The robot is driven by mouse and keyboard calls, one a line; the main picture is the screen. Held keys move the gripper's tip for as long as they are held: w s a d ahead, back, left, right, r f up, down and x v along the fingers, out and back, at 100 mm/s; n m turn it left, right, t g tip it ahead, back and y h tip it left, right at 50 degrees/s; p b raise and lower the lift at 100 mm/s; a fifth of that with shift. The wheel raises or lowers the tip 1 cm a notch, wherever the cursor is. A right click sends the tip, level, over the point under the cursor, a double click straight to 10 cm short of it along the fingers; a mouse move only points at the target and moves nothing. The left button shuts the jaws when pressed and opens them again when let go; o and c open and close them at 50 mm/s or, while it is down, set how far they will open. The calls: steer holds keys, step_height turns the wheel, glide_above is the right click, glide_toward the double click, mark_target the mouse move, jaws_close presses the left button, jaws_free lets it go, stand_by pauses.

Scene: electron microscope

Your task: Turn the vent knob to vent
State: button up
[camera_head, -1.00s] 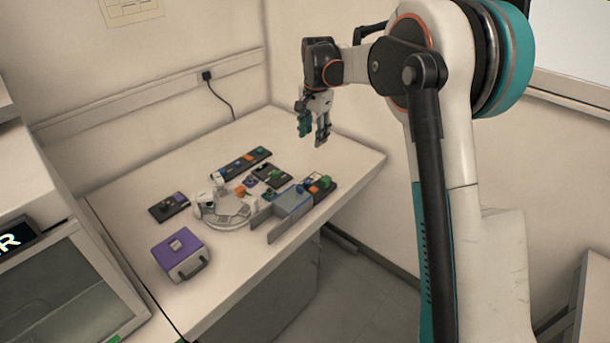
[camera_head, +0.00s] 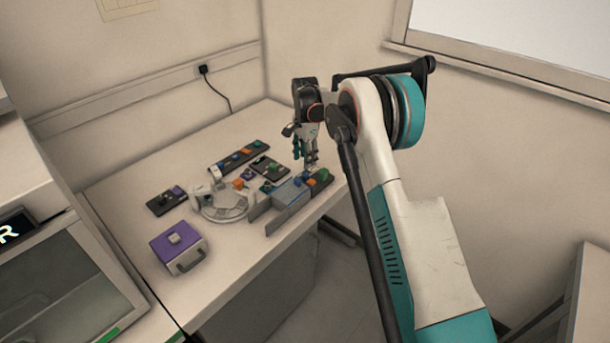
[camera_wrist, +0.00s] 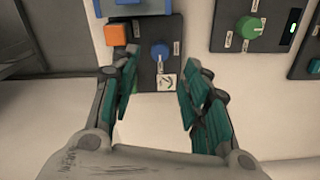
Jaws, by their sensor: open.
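My gripper (camera_head: 306,166) points down over the right part of the table, close to the control panels. In the wrist view my gripper (camera_wrist: 163,68) is open, with its two teal-padded fingers apart and nothing between them in grip. A blue knob (camera_wrist: 160,52) on a dark panel (camera_wrist: 146,70) shows between the fingertips. An orange block-shaped button (camera_wrist: 118,35) sits left of it. A green knob (camera_wrist: 249,27) is on another dark panel to the right. The small labels are too blurred to read, so I cannot tell which knob is marked vent.
A purple box with a handle (camera_head: 178,247) stands at the table's front left. A white round device (camera_head: 222,207) and a grey open-ended housing (camera_head: 282,207) stand mid-table. Several small panels lie behind them. The table's back left (camera_head: 150,155) is clear.

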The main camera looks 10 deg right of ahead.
mark_target(305, 174)
step_height(305, 174, down, 7)
steer(key=shift+f+b, duration=0.1)
steer(key=shift+b, duration=0.85)
steer(key=shift+c, duration=0.2)
jaws_close()
